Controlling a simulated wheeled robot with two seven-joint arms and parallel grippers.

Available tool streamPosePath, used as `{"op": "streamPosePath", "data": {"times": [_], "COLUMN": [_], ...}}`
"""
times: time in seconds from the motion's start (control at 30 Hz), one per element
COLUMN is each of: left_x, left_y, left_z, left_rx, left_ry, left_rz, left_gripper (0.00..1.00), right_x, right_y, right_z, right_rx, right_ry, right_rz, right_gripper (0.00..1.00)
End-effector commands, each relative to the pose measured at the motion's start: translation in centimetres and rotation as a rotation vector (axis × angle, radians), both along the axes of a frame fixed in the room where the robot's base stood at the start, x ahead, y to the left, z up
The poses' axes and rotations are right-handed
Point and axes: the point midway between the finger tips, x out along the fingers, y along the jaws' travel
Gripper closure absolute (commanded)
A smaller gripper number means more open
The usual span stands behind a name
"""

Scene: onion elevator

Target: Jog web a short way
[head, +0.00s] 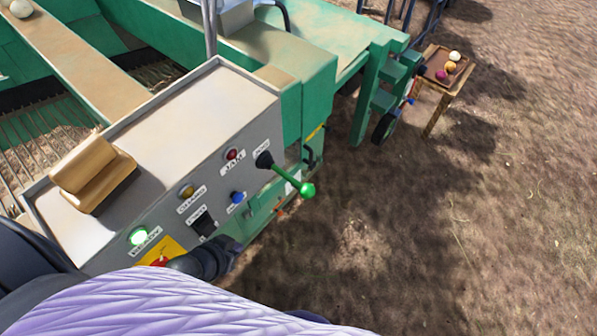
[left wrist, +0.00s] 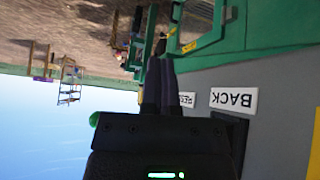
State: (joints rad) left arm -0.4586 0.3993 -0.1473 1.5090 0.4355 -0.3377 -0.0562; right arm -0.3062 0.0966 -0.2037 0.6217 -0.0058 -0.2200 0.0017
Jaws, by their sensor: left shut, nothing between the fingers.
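The web (head: 40,135) is a bed of dark slats inside the green machine at the left of the head view. The grey control box (head: 160,125) carries a jog lever (head: 285,174) with a green knob, under a JOG label. The lever sticks out to the right. My left gripper (head: 233,248) is shut and empty by the panel's lower edge, below the black switch (head: 203,222) and apart from the lever. In the left wrist view its closed fingers (left wrist: 162,70) lie beside the panel, near a BACK label (left wrist: 233,99). My right gripper is out of view.
The green READY lamp (head: 138,236) is lit. A red stop button (head: 159,262) on yellow is close to my left wrist. A blue button (head: 238,197) is below the red JAM lamp (head: 232,154). A wooden stand (head: 440,88) with onions is farther right. Bare soil is clear.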

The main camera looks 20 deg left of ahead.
Motion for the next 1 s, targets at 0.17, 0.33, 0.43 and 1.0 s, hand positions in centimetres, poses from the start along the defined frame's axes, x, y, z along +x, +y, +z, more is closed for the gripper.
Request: {"op": "streamPosePath", "data": {"times": [0.17, 0.33, 0.43, 1.0], "left_x": [4.1, 5.1, 5.2, 8.0], "left_y": [-2.5, -4.8, -5.3, -6.8], "left_z": [13.5, 20.0, 21.2, 19.0], "left_rx": [-0.119, -0.200, -0.218, -0.223], "left_ry": [-0.187, -0.274, -0.291, -0.297], "left_rz": [-0.088, -0.162, -0.180, -0.179], "left_gripper": [1.00, 1.00, 1.00, 1.00], "right_x": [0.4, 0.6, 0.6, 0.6], "right_y": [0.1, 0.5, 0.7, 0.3], "right_z": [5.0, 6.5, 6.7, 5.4], "right_rx": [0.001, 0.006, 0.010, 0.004], "right_ry": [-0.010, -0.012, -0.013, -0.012], "right_rz": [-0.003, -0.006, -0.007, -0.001], "right_gripper": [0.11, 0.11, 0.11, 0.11]}}
